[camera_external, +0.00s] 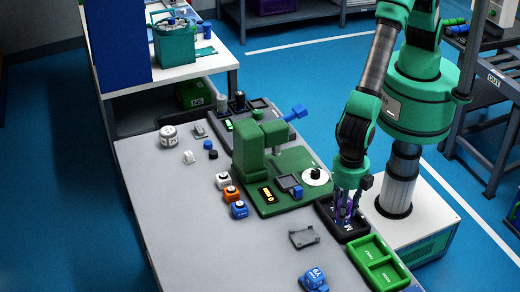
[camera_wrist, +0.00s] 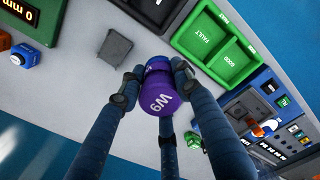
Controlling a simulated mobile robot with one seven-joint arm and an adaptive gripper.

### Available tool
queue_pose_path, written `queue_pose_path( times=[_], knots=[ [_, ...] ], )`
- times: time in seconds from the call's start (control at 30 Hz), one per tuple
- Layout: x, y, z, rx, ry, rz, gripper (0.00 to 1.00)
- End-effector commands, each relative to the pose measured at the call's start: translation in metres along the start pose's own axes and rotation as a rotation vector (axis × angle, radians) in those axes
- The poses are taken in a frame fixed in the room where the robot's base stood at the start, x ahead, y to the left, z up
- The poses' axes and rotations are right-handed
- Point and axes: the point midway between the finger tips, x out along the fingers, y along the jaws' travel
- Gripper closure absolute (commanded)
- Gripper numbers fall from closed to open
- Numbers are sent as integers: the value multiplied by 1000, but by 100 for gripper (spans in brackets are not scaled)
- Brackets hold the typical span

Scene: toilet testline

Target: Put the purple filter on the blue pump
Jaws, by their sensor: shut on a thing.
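My gripper (camera_external: 346,205) is shut on the purple filter, a short cylinder marked W9 (camera_wrist: 162,97) held between its fingertips in the wrist view. In the external view the filter is a small purple patch among the fingers, over the black tray (camera_external: 355,232) at the table's right edge; I cannot tell whether it touches the tray. A rounded blue body with white marking (camera_external: 314,281), which may be the blue pump, stands at the table's front. A smaller blue block (camera_external: 239,210) stands left of the green machine; it also shows in the wrist view (camera_wrist: 26,56).
The green test machine (camera_external: 262,150) stands left of my gripper. A grey bracket (camera_external: 303,237) lies between. White (camera_external: 222,181) and orange (camera_external: 231,195) blocks stand by the machine. The front-left tabletop is clear.

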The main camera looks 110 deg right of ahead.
Motion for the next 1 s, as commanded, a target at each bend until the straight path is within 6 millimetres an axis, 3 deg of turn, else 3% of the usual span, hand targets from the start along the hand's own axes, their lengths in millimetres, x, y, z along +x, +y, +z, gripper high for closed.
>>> queue_pose_path(
  times=[0.2,0.73,1.0],
  knots=[
    [22,0,0,0,0,0,94],
    [24,3,-2,1,0,0,94],
    [27,21,-22,1,1,1,94]
  ],
)
